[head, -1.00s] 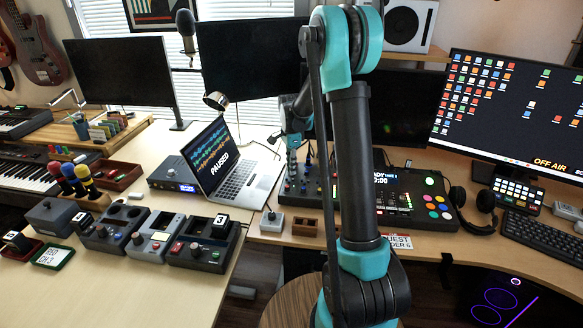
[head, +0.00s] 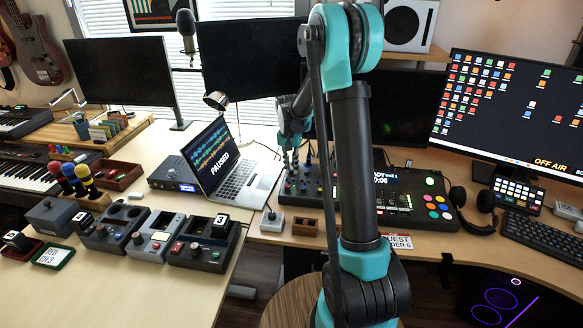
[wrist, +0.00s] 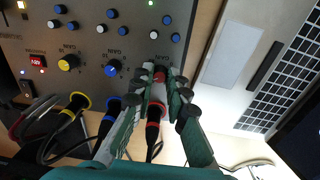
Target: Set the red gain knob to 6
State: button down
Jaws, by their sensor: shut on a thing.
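The dark mixer panel (wrist: 95,45) fills the upper left of the wrist view; in the head view the mixer (head: 318,190) sits right of the laptop. My gripper (wrist: 159,78) is shut on the red gain knob (wrist: 158,91) at the panel's right end. The fingers hide most of the knob and its scale, so its setting cannot be read. A yellow gain knob (wrist: 69,62) and a blue gain knob (wrist: 113,68) stand in the same row to its left. In the head view my gripper (head: 291,160) is small, over the mixer.
Black, yellow-ringed and blue-ringed cable plugs stand at the panel's near edge, with a red-ringed plug (wrist: 154,112) under my fingers. Several small blue and white knobs lie above the gain row. The laptop (wrist: 240,75) is close on the right.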

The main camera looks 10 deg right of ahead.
jog(key=n, duration=0.7)
dwell(0.6)
jog(key=c, duration=1.5)
grip_release()
jog(key=r, duration=1.2)
jog(key=shift+s+a, duration=0.15)
jog(key=shift+a, duration=0.2)
jog(key=s+d+f+t, duration=0.1)
jog(key=s+f, duration=0.2)
jog(key=s, duration=0.7)
jog(key=s+d+f+m+t, duration=0.1)
jog(key=s+f, duration=0.3)
jog(key=s, duration=0.6)
jog(key=s+d+f+m+t, duration=0.1)
jog(key=s+d+f+t, duration=0.1)
jog(key=s, duration=0.8)
jog(key=shift+s+d+f+y, duration=0.15)
jog(key=shift+d+f, duration=0.15)
jog(key=shift+f, duration=0.2)
jog(key=shift+s+d+f+y, duration=0.15)
jog(key=shift+d+f, duration=0.15)
jog(key=shift+f, duration=0.2)
